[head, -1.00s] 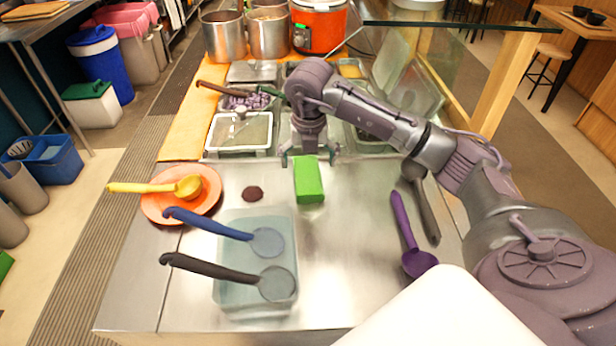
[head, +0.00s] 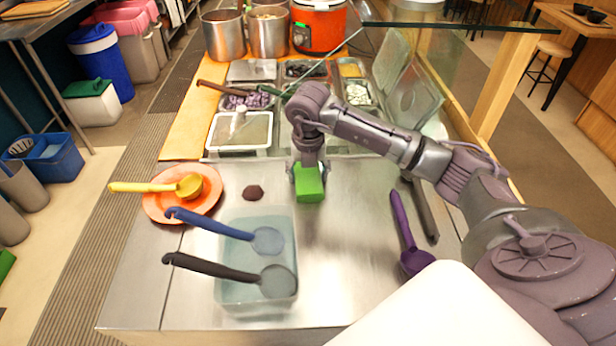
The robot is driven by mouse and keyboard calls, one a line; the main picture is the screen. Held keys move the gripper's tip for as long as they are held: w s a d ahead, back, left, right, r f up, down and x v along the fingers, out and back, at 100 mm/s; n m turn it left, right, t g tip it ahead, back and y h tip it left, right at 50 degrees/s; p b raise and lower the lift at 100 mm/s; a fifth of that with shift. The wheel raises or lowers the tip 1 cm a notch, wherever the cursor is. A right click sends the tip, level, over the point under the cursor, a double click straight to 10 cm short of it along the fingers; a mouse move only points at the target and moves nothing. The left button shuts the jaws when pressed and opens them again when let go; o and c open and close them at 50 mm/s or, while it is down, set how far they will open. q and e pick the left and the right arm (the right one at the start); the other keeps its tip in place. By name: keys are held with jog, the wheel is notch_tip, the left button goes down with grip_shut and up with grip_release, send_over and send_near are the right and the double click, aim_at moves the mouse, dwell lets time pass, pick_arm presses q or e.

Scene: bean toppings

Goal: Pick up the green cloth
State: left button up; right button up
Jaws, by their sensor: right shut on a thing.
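The green cloth (head: 310,188) is a bright green block-like piece on the steel counter, near the middle of the head view. My right gripper (head: 308,176) points down over it, with its fingers at the cloth's sides, and is shut on it. The gripper covers the far end of the cloth. I cannot tell whether the cloth is lifted off the counter. My left gripper is not in view.
A water container (head: 258,300) with a blue ladle (head: 215,225) and a black ladle (head: 215,269) stands front left. An orange plate (head: 157,211) holds a yellow ladle (head: 145,187). A dark brown patch (head: 253,192) lies nearby. A purple ladle (head: 403,222) lies right.

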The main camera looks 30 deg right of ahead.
aim_at(308, 171)
jog(key=shift+r, duration=0.15)
jog(key=shift+r, duration=0.55)
notch_tip(308, 171, up, 3)
jog(key=shift+f+b, duration=0.1)
jog(key=shift+b, duration=0.4)
jog(key=shift+s+a+r, duration=0.45)
jog(key=shift+a+r, duration=0.7)
jog(key=shift+a, duration=0.75)
jog(key=shift+s+a+r, duration=0.45)
jog(key=shift+a+r, duration=0.7)
jog(key=shift+a, duration=0.75)
jog(key=shift+s+a+r, duration=0.45)
jog(key=shift+a+r, duration=0.7)
jog(key=shift+a, duration=0.75)
jog(key=o, duration=0.5)
jog(key=c, duration=0.4)
